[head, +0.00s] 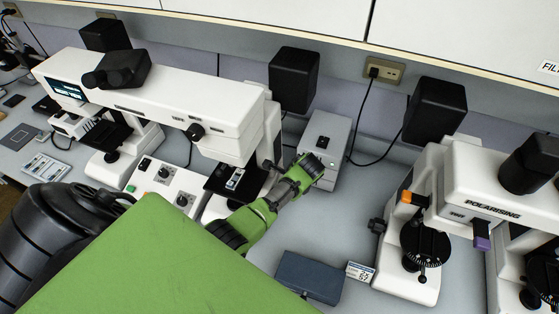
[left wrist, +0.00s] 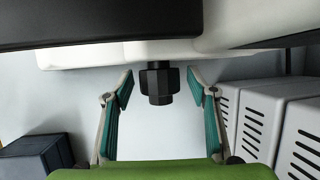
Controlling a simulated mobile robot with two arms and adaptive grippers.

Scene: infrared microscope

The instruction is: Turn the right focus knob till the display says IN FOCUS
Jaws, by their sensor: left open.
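The white infrared microscope (head: 180,92) stands at the back left in the head view. Its dark display (head: 66,90) shows pale text too small to read. The right focus knob (left wrist: 157,83), black and faceted, projects under the white body in the left wrist view. My left gripper (left wrist: 160,88) is open, with one finger on each side of the knob and a visible gap to each. In the head view my green left arm reaches to the microscope's right side, and the fingers there are hard to make out. My right gripper is in neither view.
A grey power box (head: 325,140) stands close behind my left wrist. A polarising microscope (head: 455,190) is to the right.

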